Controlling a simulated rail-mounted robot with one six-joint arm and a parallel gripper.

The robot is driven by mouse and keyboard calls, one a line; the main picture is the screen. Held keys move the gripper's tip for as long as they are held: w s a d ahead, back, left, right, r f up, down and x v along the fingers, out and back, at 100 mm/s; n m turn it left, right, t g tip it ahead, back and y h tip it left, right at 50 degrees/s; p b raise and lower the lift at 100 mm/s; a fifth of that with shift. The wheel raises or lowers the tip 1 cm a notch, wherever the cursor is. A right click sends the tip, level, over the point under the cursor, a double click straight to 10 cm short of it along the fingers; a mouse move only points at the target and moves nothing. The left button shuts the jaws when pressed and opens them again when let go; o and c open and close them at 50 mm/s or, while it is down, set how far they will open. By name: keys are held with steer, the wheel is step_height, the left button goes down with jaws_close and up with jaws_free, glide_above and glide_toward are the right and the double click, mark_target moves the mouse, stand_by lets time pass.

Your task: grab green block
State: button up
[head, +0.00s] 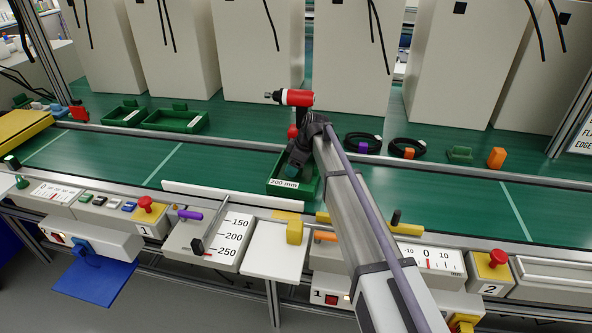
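My gripper (298,160) points down into a small green tray (284,190) labelled "200 mm" on the green belt. A dark teal-green piece (291,170) shows inside the tray at the gripper's tip. I cannot tell if it is the green block, or if the fingers touch it. My wrist hides part of the tray's inside, and the fingers are too small and dark to read as open or shut. Another low green piece (460,153) lies at the right on the shelf behind the belt, apart from the gripper.
An orange block (496,158) stands beside the low green piece. Black rings with a purple block (362,146) and an orange block (408,152) lie behind the belt. Green trays (175,121) stand at back left. A white strip (222,196) edges the belt. Tall cabinets (262,50) line the back.

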steer(key=c, duration=0.8)
